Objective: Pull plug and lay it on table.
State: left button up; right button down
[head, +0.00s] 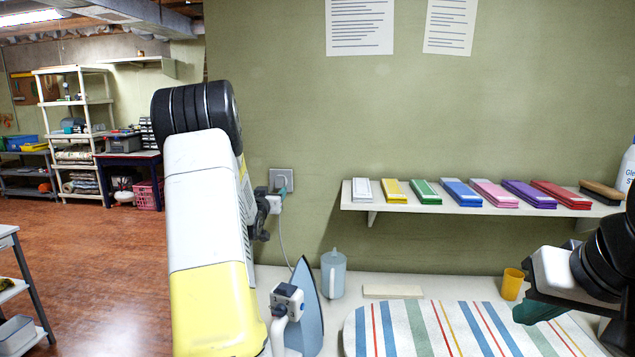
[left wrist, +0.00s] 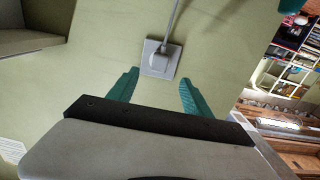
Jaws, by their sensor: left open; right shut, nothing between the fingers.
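The grey plug (left wrist: 160,58) sits in a square wall outlet (left wrist: 148,65), with its cord (left wrist: 174,20) leading away from it. In the head view the outlet (head: 288,175) is partly hidden by my left gripper (head: 283,187). My left gripper (left wrist: 158,82) is open; its teal fingers lie on either side of the plug's line, with the plug just beyond the fingertips and not gripped. The cord (head: 283,243) hangs down toward the pale table (head: 408,284). My right gripper (head: 538,310) is shut and empty above the striped ironing board.
An iron (head: 309,312) stands upright below my left arm, beside a grey-blue jug (head: 333,275). A flat beige block (head: 393,291), an orange cup (head: 511,284) and the striped board (head: 465,325) occupy the table. A wall shelf (head: 460,206) holds several coloured boxes.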

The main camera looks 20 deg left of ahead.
aim_at(278, 184)
pick_arm(q)
jog(key=shift+w+f, duration=0.1)
jog(key=shift+w, duration=0.15)
jog(key=shift+w, duration=0.1)
jog(key=shift+x, duration=4.4)
jog(key=shift+a, duration=0.1)
grip_shut()
jog(key=v, duration=0.6)
